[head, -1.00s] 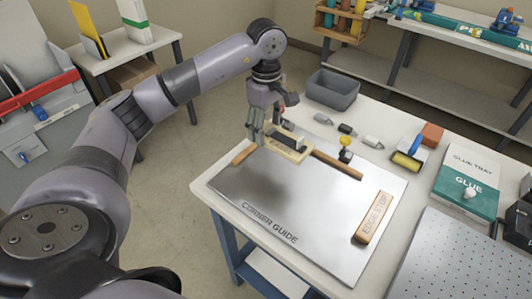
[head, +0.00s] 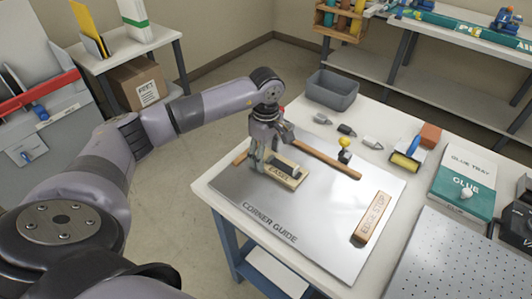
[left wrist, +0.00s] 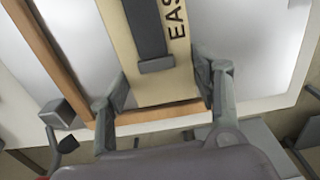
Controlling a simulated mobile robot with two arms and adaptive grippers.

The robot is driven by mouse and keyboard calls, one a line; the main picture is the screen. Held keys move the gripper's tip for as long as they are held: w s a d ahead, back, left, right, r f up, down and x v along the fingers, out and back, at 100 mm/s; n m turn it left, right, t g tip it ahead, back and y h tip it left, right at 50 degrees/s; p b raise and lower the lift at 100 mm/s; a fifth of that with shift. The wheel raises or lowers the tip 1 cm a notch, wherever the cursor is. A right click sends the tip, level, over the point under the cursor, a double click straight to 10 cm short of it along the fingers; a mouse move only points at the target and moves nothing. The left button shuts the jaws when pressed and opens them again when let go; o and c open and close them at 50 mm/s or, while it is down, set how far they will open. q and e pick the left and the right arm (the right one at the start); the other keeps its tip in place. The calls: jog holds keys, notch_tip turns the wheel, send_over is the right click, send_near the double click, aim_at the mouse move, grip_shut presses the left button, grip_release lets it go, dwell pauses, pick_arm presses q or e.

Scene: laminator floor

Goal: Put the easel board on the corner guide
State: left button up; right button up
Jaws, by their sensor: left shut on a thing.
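The easel board (head: 291,180) is a small pale wooden board with a dark strip and the letters "EASEL". My left gripper (head: 264,168) is shut on its near-left end. In the left wrist view the fingers (left wrist: 163,92) sit on both sides of the board (left wrist: 183,77). The corner guide (head: 295,212) is a shiny metal plate with wooden rails along its far edges. The board is low over the plate's far-left corner, inside the rails; I cannot tell whether it touches the plate. The gripper hides part of that corner. My right gripper is not in view.
A wooden edge stop (head: 374,217) lies at the plate's right side. A yellow-knobbed piece (head: 344,151) stands near the far rail. The plate's middle and front are clear.

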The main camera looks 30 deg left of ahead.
pick_arm(q)
jog(key=o, duration=0.7)
jog(key=shift+f, duration=0.15)
jog(key=o, duration=0.5)
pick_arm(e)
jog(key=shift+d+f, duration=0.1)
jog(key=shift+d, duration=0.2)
pick_arm(q)
jog(key=shift+r, duration=0.6)
notch_tip(320, 180, up, 11)
jog(key=shift+r+b, duration=0.1)
jog(key=shift+b, duration=0.9)
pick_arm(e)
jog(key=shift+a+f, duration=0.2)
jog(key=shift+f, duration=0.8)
